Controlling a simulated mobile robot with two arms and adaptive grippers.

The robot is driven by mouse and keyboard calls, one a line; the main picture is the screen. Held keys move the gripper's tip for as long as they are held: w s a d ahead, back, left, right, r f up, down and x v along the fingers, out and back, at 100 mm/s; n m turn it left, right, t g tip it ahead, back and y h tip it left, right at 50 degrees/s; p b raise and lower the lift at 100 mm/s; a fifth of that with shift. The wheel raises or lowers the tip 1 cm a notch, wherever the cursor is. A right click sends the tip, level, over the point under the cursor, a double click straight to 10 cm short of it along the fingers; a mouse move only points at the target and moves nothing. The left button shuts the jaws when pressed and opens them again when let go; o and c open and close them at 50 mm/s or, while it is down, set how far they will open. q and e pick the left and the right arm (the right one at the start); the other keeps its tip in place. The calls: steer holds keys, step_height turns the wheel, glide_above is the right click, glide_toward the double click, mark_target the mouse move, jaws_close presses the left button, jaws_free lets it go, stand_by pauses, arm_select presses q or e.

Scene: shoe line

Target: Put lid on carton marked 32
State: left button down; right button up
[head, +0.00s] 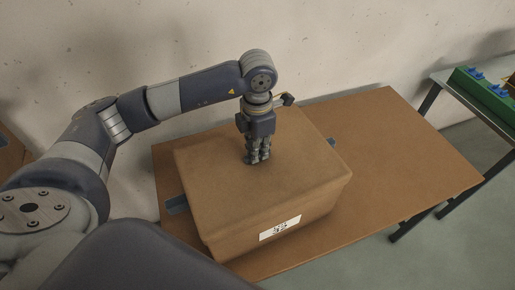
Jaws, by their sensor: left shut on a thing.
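A brown cardboard carton (325,208) stands on the brown table, with a white label (280,228) on its front side. The dark print on the label is too small to read. A flat brown lid (215,182) covers the top of the carton. I cannot tell whether it is fully seated. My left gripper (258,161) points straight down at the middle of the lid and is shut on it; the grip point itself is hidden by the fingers. My right gripper is not in view.
The brown table (415,150) has free room right of the carton. Blue-grey pieces show beside the carton at left (177,205) and right (332,143). A second table at far right holds a green tray (487,93) with blue pegs. A pale wall stands behind.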

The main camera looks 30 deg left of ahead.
arm_select(q)
steer(key=shift+f+b, duration=0.1)
steer(key=shift+b, duration=0.25)
stand_by(0.6)
steer(key=c, duration=1.6)
jaws_free()
steer(key=shift+o, duration=0.2)
steer(key=o, duration=0.4)
steer(key=shift+r+p, duration=1.85)
steer(key=shift+r, duration=1.65)
